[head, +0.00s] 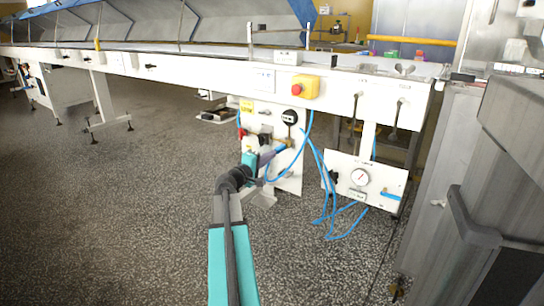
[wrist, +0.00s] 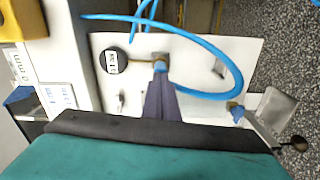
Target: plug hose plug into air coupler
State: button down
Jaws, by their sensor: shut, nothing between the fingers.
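My gripper (head: 270,156) is shut and empty, reaching toward the white panel (head: 291,186) under the machine's frame. In the wrist view its dark fingers (wrist: 160,80) end just below a blue piece (wrist: 160,66) at a brass fitting on the panel; this looks like the hose plug at the air coupler. I cannot tell whether fingers and plug touch or how deep the plug sits. The brass fitting shows in the head view (head: 290,143). A blue hose (wrist: 236,66) loops to the right and passes behind the fingers, where its end is hidden.
A black round gauge (wrist: 114,61) sits left of the fitting. Another brass-and-blue fitting (wrist: 235,110) is at lower right. A yellow box with a red button (head: 299,87) is above. A gauge box (head: 365,180) with loose blue hoses stands right. The speckled floor is open at left.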

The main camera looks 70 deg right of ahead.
jog(key=shift+v, duration=0.8)
jog(key=p+v, duration=0.3)
jog(key=v, duration=1)
jog(key=shift+a+p, duration=0.3)
jog(key=shift+a, duration=0.1)
jog(key=shift+w, duration=0.1)
